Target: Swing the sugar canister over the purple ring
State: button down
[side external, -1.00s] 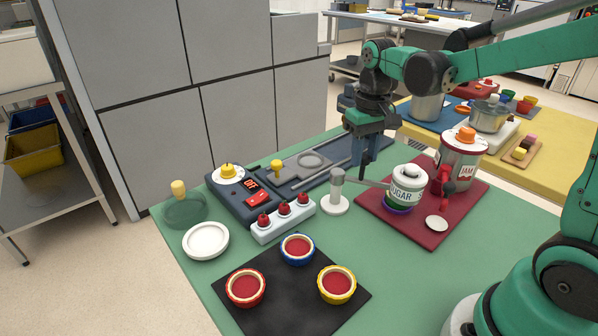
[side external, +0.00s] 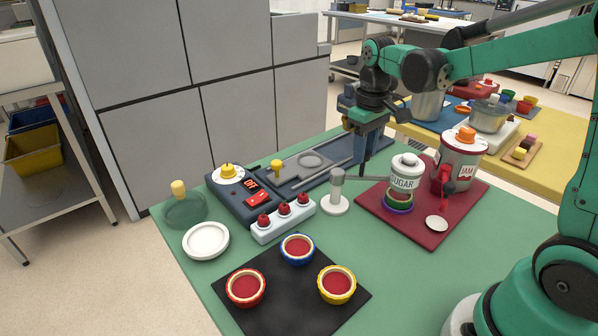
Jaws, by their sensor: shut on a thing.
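The white sugar canister (side external: 404,174), labelled SUGAR, hangs at the end of a thin arm (side external: 375,180) from a grey post (side external: 337,185) on a white base. The purple ring (side external: 397,208) lies on the dark red mat, just below and in front of the canister in the picture. A green-rimmed cup with red filling (side external: 400,196) shows between them, in or on the ring. My gripper (side external: 363,168) points down left of the canister. It is shut, with its fingertips by the canister's arm; the exact contact is too small to see.
A jam canister (side external: 461,155) with an orange knob stands right of the sugar. A small white disc (side external: 436,223) lies on the red mat (side external: 418,235). A control box (side external: 242,198) stands left, and several filled cups sit on the black mat (side external: 280,318).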

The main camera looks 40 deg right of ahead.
jog(key=c, duration=0.6)
grip_release()
jog(key=shift+r, duration=0.1)
jog(key=shift+r, duration=2.75)
jog(key=shift+s+a+f+t, duration=0.6)
jog(key=shift+s+a+t, duration=0.55)
jog(key=shift+a, duration=0.35)
jog(key=shift+s+a+f+t, duration=0.55)
jog(key=shift+s+a+t, duration=0.45)
jog(key=shift+a+t, duration=0.35)
jog(key=shift+s+a+f+t, duration=0.6)
jog(key=shift+s+a+t, duration=0.5)
jog(key=shift+a, duration=0.5)
